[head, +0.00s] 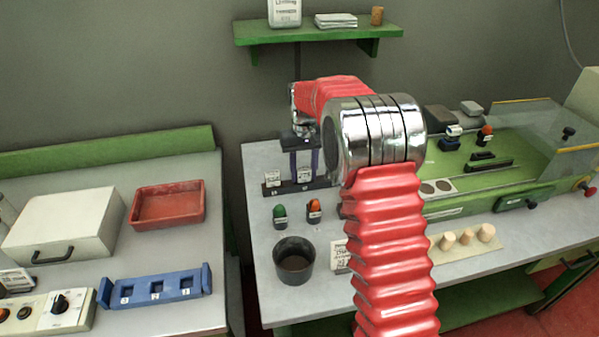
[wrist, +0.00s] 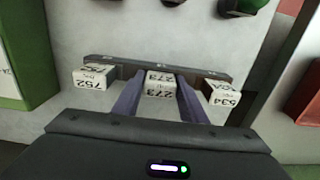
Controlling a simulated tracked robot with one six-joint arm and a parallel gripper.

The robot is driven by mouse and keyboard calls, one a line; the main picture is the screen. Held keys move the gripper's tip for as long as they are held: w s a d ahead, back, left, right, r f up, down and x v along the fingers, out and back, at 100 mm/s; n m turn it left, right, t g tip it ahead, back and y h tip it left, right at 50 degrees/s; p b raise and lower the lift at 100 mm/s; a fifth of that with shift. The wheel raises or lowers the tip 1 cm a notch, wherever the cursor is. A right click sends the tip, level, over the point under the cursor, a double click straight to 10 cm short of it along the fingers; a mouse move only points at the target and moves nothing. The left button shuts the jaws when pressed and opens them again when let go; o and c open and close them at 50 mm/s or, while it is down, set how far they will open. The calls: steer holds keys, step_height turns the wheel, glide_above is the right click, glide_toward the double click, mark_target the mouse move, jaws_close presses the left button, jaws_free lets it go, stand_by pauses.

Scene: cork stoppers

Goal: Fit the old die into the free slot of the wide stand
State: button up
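A dark stand (head: 318,184) on the right bench bears white numbered dies; it also shows in the wrist view (wrist: 205,76). In the wrist view the left die (wrist: 95,77) reads 752, the middle die (wrist: 159,88) reads 273 and the right die (wrist: 222,93) reads 534. My gripper (wrist: 160,80) points down at the stand, its two purple fingers on either side of the middle die. Whether they press on it is unclear. In the head view my gripper (head: 304,162) is partly behind my arm. A blue stand (head: 160,288) with empty numbered slots lies on the left bench.
A green stopper (head: 279,214), an orange stopper (head: 314,212) and a dark cup (head: 294,261) stand in front of the dark stand. A red tray (head: 168,205) and white box (head: 65,225) occupy the left bench. A gap separates the benches.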

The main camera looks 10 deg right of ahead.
steer(key=o, duration=0.5)
steer(key=shift+c, duration=0.2)
steer(key=shift+r, duration=0.1)
step_height(320, 180, up, 14)
steer(key=shift+f, duration=0.25)
steer(key=shift+w, duration=0.15)
stand_by(0.6)
